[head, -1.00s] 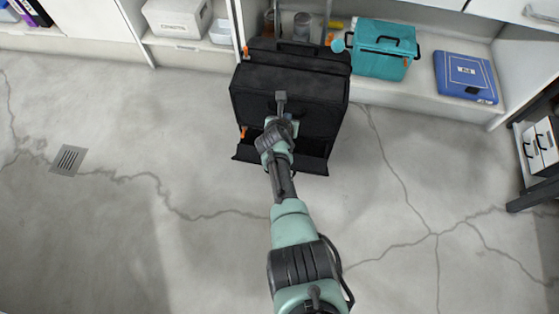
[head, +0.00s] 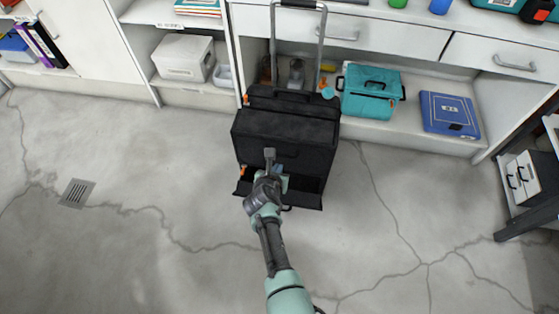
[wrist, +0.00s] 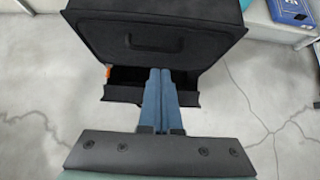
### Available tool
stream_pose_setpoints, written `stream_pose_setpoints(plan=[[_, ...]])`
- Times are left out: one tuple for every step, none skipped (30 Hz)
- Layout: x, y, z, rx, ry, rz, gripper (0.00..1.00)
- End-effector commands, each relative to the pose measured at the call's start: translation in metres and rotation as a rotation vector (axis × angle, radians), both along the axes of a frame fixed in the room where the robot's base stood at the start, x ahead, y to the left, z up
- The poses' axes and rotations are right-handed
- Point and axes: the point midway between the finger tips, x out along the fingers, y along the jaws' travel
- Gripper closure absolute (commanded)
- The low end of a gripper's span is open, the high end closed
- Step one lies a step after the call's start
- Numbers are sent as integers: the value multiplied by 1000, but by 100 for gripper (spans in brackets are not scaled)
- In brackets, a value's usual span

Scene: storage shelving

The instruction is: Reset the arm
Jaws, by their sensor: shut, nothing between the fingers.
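My gripper (wrist: 165,98) shows in the wrist view with its two blue fingers side by side, shut and empty. In the head view my gripper (head: 270,156) is in front of a black rolling tool case (head: 285,132) with a raised metal handle. The case also fills the top of the wrist view (wrist: 110,35). A low, open-topped front compartment (wrist: 120,108) of the case shows behind the fingertips. I cannot tell whether the fingers touch it.
A teal bag (head: 371,97) and a blue case (head: 449,114) lie on the low shelf behind. A white drawer box (head: 521,175) stands on a dark rack at right. A floor drain (head: 77,193) is at left. The floor around the case is clear.

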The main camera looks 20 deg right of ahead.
Motion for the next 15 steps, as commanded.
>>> stream_pose_setpoints(plan=[[-5, 3, 12, 2, 0, 0, 100], [-6, 4, 15, 1, -1, 0, 100], [-9, 6, 19, 1, 0, -1, 100], [-10, 7, 21, 1, 0, -1, 100], [-12, 8, 23, 1, 0, -1, 100], [-13, 9, 26, 1, 0, -1, 100], [-14, 9, 27, 1, 0, -1, 100], [-15, 10, 28, 1, 0, -1, 100], [-16, 11, 30, 1, 1, 0, 100], [-16, 11, 30, 0, 0, 0, 100], [-17, 11, 31, 1, 0, 1, 100], [-17, 12, 31, 1, 0, 1, 100], [-17, 12, 31, 0, 0, 0, 100], [-17, 12, 31, 0, 0, 0, 100], [-17, 12, 31, 0, 0, 0, 100]])
